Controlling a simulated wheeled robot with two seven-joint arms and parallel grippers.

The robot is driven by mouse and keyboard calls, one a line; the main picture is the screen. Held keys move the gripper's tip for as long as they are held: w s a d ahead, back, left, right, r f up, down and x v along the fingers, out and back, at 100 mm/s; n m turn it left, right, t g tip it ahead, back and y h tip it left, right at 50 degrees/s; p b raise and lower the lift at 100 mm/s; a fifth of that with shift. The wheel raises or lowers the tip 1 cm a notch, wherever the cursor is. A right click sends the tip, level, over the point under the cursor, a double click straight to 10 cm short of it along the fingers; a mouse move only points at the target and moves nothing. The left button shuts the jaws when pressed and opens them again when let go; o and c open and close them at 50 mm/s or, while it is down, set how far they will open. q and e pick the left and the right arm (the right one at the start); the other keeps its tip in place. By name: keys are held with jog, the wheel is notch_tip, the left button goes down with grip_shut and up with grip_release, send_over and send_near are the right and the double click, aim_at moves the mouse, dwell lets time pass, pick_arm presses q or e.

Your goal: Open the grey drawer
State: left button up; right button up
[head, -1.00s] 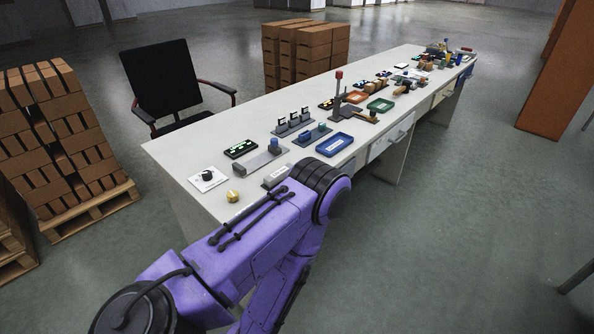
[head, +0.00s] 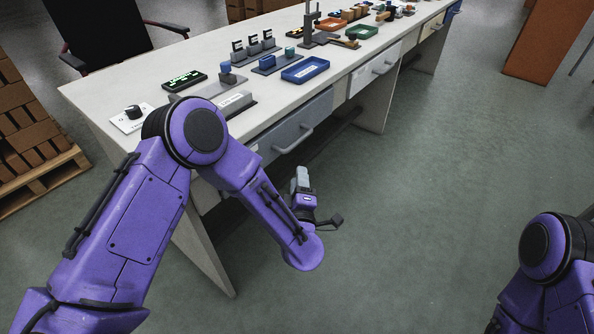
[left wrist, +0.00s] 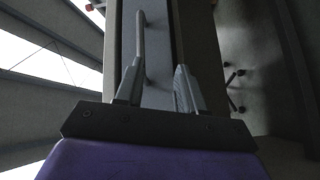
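The grey drawer (head: 268,145) is under the near part of the long desk and looks shut, with a bar handle (head: 294,141) on its front. My left gripper (head: 302,177) is below and in front of that handle, pointing up toward the drawer, and seems apart from it. In the left wrist view, my left gripper (left wrist: 157,82) has its two fingers spread with nothing between them. The handle (left wrist: 141,42) stands ahead, nearly in line with the left finger. My right arm shows at the lower right; its gripper is out of view.
The desk top (head: 108,88) carries a blue tray (head: 305,70), a green tray (head: 362,32) and several small devices. A white drawer (head: 376,70) is further along. A desk leg panel (head: 202,240) stands left of my left gripper. The floor in front is clear.

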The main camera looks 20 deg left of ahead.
aim_at(298, 140)
pick_arm(q)
jog(key=w+a+r+n, duration=0.1)
jog(key=w, duration=0.2)
jog(key=w+a+r+n+y+b, duration=0.1)
jog(key=w, duration=0.3)
jog(key=w+a+r+n+y, duration=0.1)
jog(key=w+a, duration=0.1)
jog(key=w, duration=0.2)
jog(key=shift+r+t+b, duration=0.3)
jog(key=shift+r+b, duration=0.05)
grip_shut()
pick_arm(e)
notch_tip(298, 140, down, 4)
jog(key=shift+r, duration=0.25)
